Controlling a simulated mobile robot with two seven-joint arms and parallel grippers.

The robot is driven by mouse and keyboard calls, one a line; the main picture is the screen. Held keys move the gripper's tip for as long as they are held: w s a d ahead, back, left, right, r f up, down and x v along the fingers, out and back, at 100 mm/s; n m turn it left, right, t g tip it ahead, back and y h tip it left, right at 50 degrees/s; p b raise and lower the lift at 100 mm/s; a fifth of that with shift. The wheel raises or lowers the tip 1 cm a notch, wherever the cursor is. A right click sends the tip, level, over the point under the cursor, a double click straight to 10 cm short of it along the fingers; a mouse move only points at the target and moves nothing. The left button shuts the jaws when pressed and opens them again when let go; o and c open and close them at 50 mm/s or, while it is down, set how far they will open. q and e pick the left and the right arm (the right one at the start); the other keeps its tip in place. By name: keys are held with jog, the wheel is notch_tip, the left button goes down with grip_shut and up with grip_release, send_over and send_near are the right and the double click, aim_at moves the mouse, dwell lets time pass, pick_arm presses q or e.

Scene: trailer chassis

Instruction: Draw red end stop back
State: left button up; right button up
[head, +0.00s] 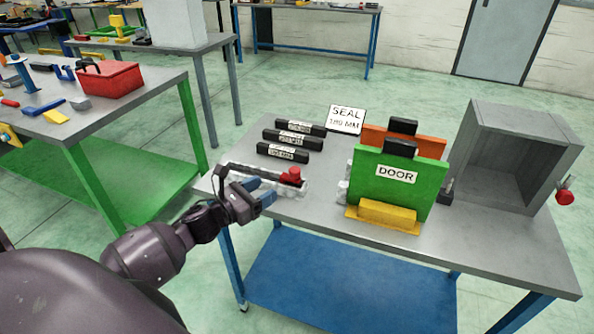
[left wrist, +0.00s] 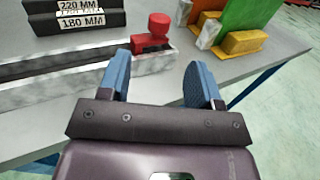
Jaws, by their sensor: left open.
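The red end stop (head: 291,176) is a small red block with a round knob on top. It sits at the right part of a light-coloured rail with a dark strip along it, near the table's left end. It also shows in the left wrist view (left wrist: 154,34), ahead of the fingers. My left gripper (head: 266,195) is open with blue fingers, on the near side of the rail. In the left wrist view its fingertips (left wrist: 158,68) are apart and nothing is between them; the end stop is beyond the left finger. My right gripper is not in view.
Black bars with length labels (head: 283,151) lie behind the rail, by a SEAL card (head: 345,118). A green DOOR panel (head: 398,190) in a yellow base (head: 388,214) stands to the right. A grey open box (head: 500,178) is farther right. The front table surface (head: 330,220) is clear.

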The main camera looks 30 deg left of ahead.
aim_at(290, 174)
pick_arm(q)
jog(key=shift+x, duration=5.5)
